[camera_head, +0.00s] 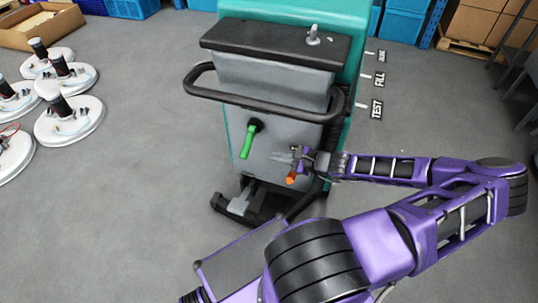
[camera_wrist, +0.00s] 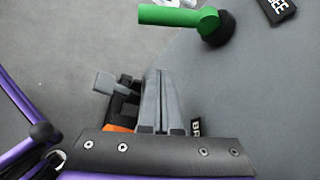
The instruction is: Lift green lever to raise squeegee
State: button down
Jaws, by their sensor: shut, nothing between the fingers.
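The green lever (camera_head: 250,138) is on the rear panel of the grey and teal scrubber (camera_head: 295,60), hanging down and slightly left from its black pivot. In the wrist view the green lever (camera_wrist: 178,15) lies across the top, with its black pivot at its right end. My gripper (camera_head: 285,157) is right of the lever and a little lower, close to the panel, apart from the lever. My gripper (camera_wrist: 160,75) is shut and empty. The squeegee (camera_head: 240,205) shows low at the machine's back, partly hidden by my arm.
A black handlebar (camera_head: 265,108) juts out above the lever. An orange part (camera_head: 291,178) sits just below my gripper. Round white brush discs (camera_head: 68,120) stand on the floor at left. Signs reading FILL (camera_head: 379,79) and TEST (camera_head: 377,109) are at right.

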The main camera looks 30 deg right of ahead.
aim_at(248, 144)
jog(key=w+a, duration=0.4)
jog(key=w, duration=0.2)
jog(key=shift+a, duration=0.4)
dwell(0.4)
